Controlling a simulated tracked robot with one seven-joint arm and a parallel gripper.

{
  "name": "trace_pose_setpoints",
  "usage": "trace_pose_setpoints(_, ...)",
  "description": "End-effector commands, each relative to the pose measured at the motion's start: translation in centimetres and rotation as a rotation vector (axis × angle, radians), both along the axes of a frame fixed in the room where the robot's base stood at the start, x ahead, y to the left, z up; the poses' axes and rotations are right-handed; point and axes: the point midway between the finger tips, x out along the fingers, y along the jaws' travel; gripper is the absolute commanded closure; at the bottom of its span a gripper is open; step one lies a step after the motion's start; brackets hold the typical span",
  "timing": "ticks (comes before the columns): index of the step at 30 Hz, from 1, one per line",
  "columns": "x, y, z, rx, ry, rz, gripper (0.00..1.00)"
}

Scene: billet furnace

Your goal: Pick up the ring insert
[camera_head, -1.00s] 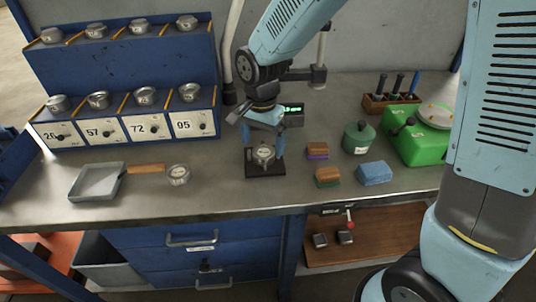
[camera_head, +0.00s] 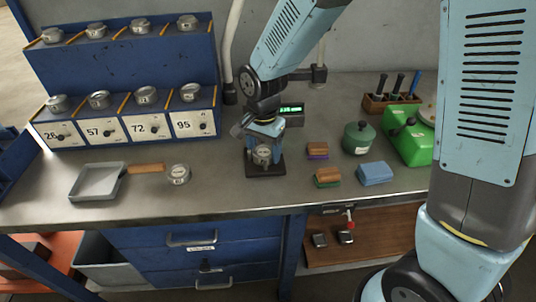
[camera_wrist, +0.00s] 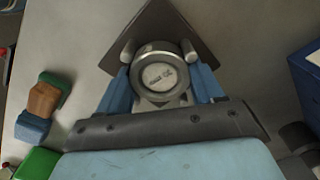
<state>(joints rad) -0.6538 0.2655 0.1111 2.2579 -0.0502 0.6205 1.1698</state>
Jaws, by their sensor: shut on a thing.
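The ring insert (camera_head: 262,156) is a small silver metal ring with a pale labelled disc on top. It is on or just above a dark square plate (camera_head: 266,171) on the bench, and the head view does not settle which. My gripper (camera_head: 263,152) is shut on it from above. In the wrist view the ring insert (camera_wrist: 160,76) sits between the two blue fingers of my gripper (camera_wrist: 160,60), with the dark plate (camera_wrist: 160,22) behind it. A similar silver ring piece (camera_head: 179,174) lies on the bench to the left.
A grey tray with a wooden handle (camera_head: 97,182) lies to the left. Coloured blocks (camera_head: 375,173), a green pot (camera_head: 357,138) and a green box (camera_head: 408,140) stand to the right. A blue numbered rack (camera_head: 125,80) with several silver pieces is at the back left. A display unit (camera_head: 291,112) is behind.

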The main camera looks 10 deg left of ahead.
Motion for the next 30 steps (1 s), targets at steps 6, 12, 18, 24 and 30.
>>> trace_pose_setpoints(6, 0.0, 0.0, 0.0, 0.001, 0.0, 0.0, 0.66)
trace_pose_setpoints(12, 0.0, 0.0, 0.0, 0.001, 0.0, 0.0, 0.86)
trace_pose_setpoints(18, 0.1, 0.0, 0.1, 0.002, -0.002, 0.0, 0.92)
trace_pose_setpoints(24, 0.1, 0.0, 0.5, 0.002, -0.002, -0.001, 0.92)
trace_pose_setpoints(30, 0.2, -0.1, 2.9, 0.004, -0.005, -0.003, 0.92)
